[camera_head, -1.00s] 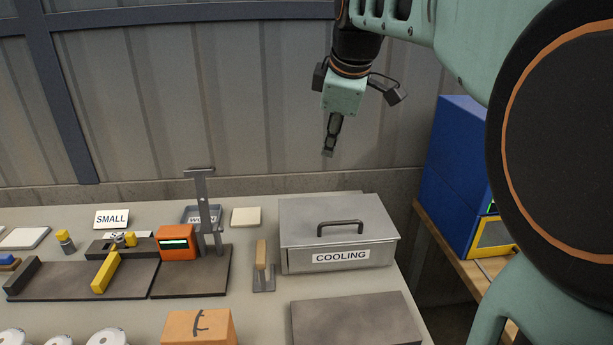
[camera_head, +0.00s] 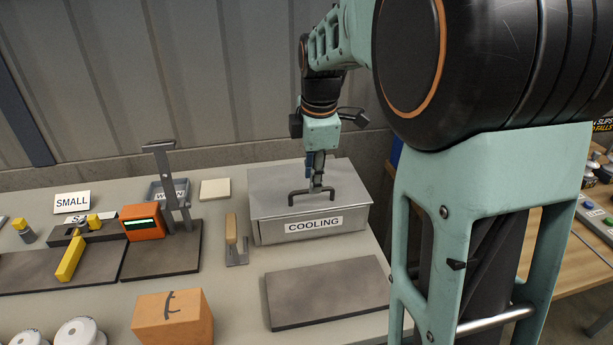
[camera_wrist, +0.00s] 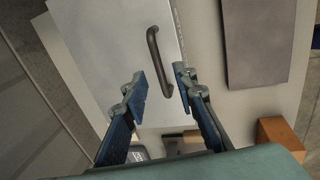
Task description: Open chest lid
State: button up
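The chest is a grey metal box labelled COOLING (camera_head: 268,232), standing at the back right of the table with its lid (camera_head: 262,190) closed. A dark bar handle (camera_head: 291,199) is on the lid; it also shows in the wrist view (camera_wrist: 153,50). My gripper (camera_head: 316,181) hangs over the lid, right by the handle in the head view. The handle's near end lies close to the gap between the fingertips. I cannot tell whether they touch it.
A dark flat plate (camera_head: 328,291) lies in front of the chest. A trowel-like tool (camera_head: 233,240) is left of it, beside an orange device (camera_head: 141,222) and an upright grey lever stand (camera_head: 168,180). The wall is close behind.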

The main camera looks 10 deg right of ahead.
aim_at(306, 191)
jog(key=shift+w+f, duration=0.15)
jog(key=shift+f, duration=0.55)
jog(key=shift+w+f, duration=0.15)
jog(key=shift+f, duration=0.5)
jog(key=shift+c, duration=0.6)
grip_shut()
